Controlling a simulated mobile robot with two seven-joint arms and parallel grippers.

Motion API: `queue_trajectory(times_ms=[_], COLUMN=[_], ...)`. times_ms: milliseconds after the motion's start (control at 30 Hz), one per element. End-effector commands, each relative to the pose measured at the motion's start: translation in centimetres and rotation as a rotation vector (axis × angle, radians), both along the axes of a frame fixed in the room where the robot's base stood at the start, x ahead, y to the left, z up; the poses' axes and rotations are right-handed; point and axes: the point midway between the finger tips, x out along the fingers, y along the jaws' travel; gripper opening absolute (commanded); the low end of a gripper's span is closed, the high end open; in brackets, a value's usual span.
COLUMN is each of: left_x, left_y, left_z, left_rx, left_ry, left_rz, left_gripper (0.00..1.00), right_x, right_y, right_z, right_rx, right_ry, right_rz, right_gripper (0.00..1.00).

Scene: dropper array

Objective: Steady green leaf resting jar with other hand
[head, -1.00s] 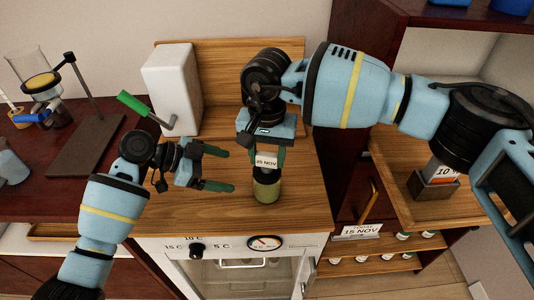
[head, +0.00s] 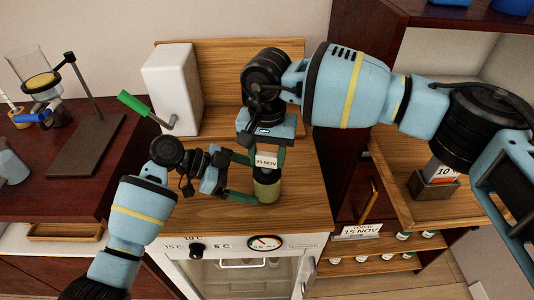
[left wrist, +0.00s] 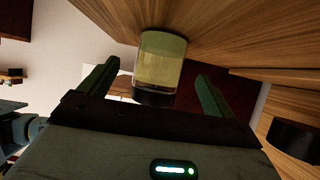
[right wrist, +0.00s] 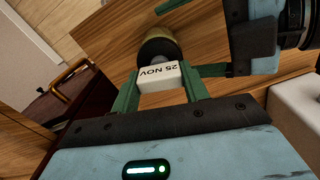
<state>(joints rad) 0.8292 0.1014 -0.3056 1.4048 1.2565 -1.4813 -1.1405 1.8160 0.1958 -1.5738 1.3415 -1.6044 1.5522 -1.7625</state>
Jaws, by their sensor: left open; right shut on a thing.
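The jar (head: 267,190), with yellow-green contents and a dark collar, stands on the wooden cabinet top. It also shows in the left wrist view (left wrist: 161,62). No green leaf can be made out through its wall. My right gripper (head: 267,155) comes from above, shut on the white "25 NOV" labelled piece (right wrist: 160,77) at the jar's top. My left gripper (head: 250,177) is open at the jar's left side, its fingers pointing at it. In the left wrist view the jar lies between the two spread fingers; I cannot tell whether either touches it.
A white box with a green-handled crank (head: 172,88) stands behind left. The cabinet front has a knob (head: 197,251) and a dial (head: 265,242) below the top's front edge. A "15 NOV" sign (head: 362,230) and small bottles sit on the right shelf. The top's front right is clear.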

Motion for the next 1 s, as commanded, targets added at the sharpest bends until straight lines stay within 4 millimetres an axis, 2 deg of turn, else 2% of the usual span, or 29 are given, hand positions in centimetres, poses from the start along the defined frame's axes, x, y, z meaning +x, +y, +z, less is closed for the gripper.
queue_trajectory(times_ms=[200, 400, 800, 1000], left_x=[0.0, 0.0, 0.0, 0.0], left_y=[-2.3, -3.5, -3.8, -3.8], left_z=[-1.2, -1.9, -2.1, -2.1], left_rx=[0.000, 0.000, 0.000, 0.000], left_ry=[0.001, 0.000, 0.000, 0.000], left_rz=[0.000, 0.000, 0.001, 0.001], left_gripper=[0.90, 0.90, 0.90, 0.63], right_x=[0.0, 0.0, 0.0, 0.0], right_y=[0.0, 0.0, 0.0, 0.0], right_z=[0.1, 0.1, 0.1, 0.1], right_rx=[0.001, 0.001, 0.001, 0.001], right_ry=[-0.001, -0.001, -0.001, -0.001], right_rz=[0.000, 0.000, 0.000, 0.000], right_gripper=[0.23, 0.23, 0.23, 0.23])
